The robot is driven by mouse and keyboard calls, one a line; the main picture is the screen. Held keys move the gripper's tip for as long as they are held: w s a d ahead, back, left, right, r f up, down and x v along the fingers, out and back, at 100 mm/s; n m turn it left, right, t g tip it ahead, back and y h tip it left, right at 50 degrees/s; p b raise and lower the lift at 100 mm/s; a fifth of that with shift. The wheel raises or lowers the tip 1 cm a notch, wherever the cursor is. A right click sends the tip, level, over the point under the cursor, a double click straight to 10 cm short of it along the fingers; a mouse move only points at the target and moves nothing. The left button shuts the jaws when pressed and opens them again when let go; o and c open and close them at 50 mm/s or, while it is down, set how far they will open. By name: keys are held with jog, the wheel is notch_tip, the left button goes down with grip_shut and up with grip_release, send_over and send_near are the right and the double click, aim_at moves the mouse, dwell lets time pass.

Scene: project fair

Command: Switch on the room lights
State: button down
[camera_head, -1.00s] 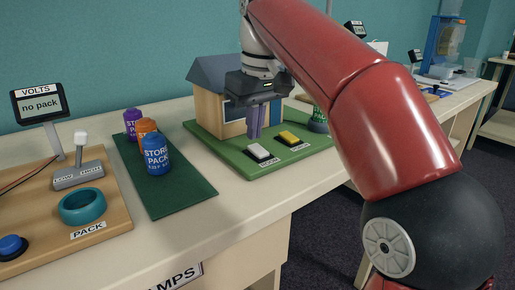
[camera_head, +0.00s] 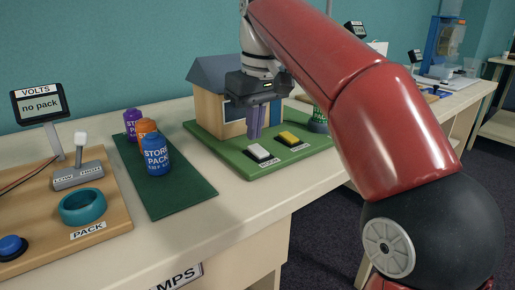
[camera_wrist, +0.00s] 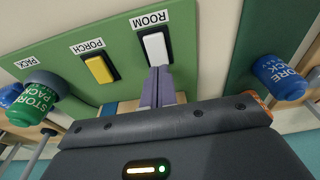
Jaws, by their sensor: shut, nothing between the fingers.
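The white ROOM switch (camera_head: 258,152) sits on the green board (camera_head: 222,148) in front of a model house (camera_head: 210,88). In the wrist view the same white switch (camera_wrist: 155,47) appears under an upside-down ROOM label. A yellow PORCH switch (camera_head: 289,138) is beside it, and also shows in the wrist view (camera_wrist: 98,69). My gripper (camera_head: 254,134) points down over the board, just behind the white switch. Its purple fingers (camera_wrist: 159,72) are shut and empty, with tips at the near edge of the white switch in the wrist view. I cannot tell whether they touch it.
Purple, orange and blue store packs (camera_head: 157,156) stand on a dark green mat (camera_head: 185,197) to the left. A green pack (camera_wrist: 37,101) stands at the PACK holder beside the switches. A volts display (camera_head: 40,104) reads "no pack". The table front is clear.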

aim_at(255, 147)
jog(key=shift+f+b, duration=0.65)
jog(key=shift+f, duration=0.25)
dwell(0.8)
jog(key=shift+r, duration=0.15)
notch_tip(255, 147, up, 2)
jog(key=p, duration=0.3)
jog(key=shift+r, duration=2.4)
